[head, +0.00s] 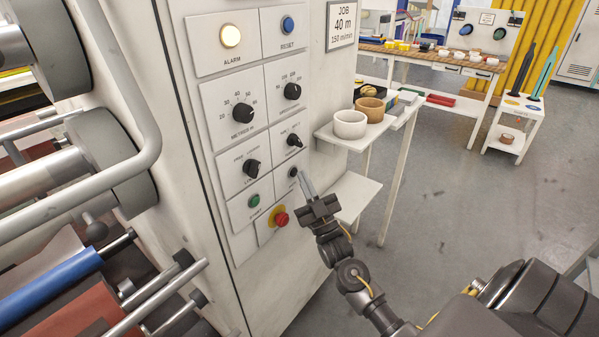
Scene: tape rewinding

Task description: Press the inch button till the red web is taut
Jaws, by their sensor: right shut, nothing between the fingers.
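My right gripper (304,180) is shut and empty, its fingertips pointing up at the control panel. The tips show just beside a small dark button (293,172) in the row with the green start button; its label is hidden or too small to read. I cannot tell whether the tips touch it. The red web (72,303) shows at the lower left as a dull red sheet beside a blue roller; I cannot tell how tight it is. My left gripper is not in view.
The panel also holds dials, a green button (254,200), a red emergency stop (281,218), and a lit alarm lamp (230,36). Metal rollers and a bent rail fill the left. Open floor lies to the right.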

